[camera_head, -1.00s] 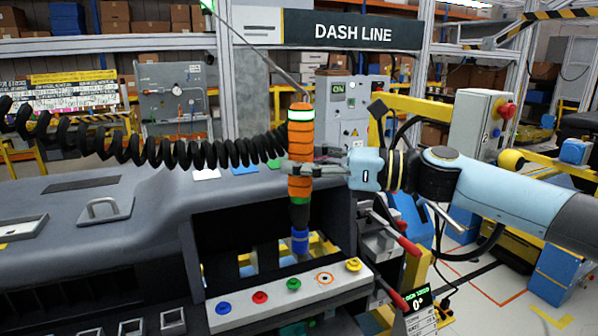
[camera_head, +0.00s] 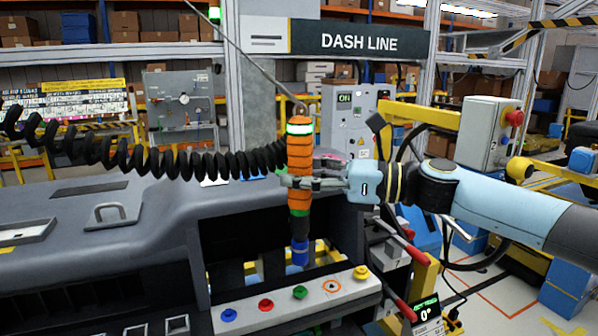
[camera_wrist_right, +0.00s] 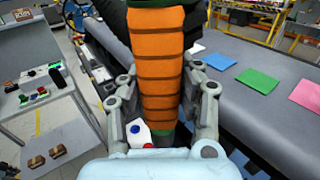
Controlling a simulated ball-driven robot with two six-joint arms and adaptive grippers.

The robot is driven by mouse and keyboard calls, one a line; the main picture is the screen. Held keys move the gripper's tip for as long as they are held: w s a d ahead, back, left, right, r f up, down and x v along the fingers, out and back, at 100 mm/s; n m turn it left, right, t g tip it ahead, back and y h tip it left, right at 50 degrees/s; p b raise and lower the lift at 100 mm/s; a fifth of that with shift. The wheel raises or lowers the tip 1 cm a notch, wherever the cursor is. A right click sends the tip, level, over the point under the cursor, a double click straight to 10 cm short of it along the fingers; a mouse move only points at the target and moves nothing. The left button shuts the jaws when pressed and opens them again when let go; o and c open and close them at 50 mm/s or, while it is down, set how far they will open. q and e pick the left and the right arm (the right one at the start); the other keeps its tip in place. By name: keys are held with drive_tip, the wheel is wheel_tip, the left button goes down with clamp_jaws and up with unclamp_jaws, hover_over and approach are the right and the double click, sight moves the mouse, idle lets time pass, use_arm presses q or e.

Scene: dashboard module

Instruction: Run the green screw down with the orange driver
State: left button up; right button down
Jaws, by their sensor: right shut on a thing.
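The orange driver (camera_head: 300,160) hangs upright on a cable, with a lit white-green band near its top and a blue tip (camera_head: 300,252) below. My right gripper (camera_head: 300,183) is shut around its ribbed body; in the right wrist view the orange grip (camera_wrist_right: 160,65) sits between both fingers. The green screw (camera_head: 300,292) stands on a pale bar (camera_head: 316,291), just below the driver's tip in the head view. A gap shows between tip and screw. My left gripper is not in view.
The bar also carries a blue screw (camera_head: 228,315), a red screw (camera_head: 266,304), a yellow screw (camera_head: 361,272) and an orange-ringed hole (camera_head: 331,286). A black coiled cord (camera_head: 150,155) runs left of the driver. A small display (camera_head: 426,312) reads 0°. The grey dashboard (camera_head: 150,230) fills the left.

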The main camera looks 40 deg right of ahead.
sight(300, 220)
drive_tip(key=shift+f+b, duration=1.6)
drive_tip(key=shift+f, duration=1.2)
drive_tip(key=shift+f, duration=0.8)
drive_tip(key=shift+f+p, duration=0.3)
drive_tip(key=shift+f, duration=0.05)
idle(2.7)
drive_tip(key=shift+f, duration=0.25)
idle(0.6)
drive_tip(key=shift+r, duration=0.1)
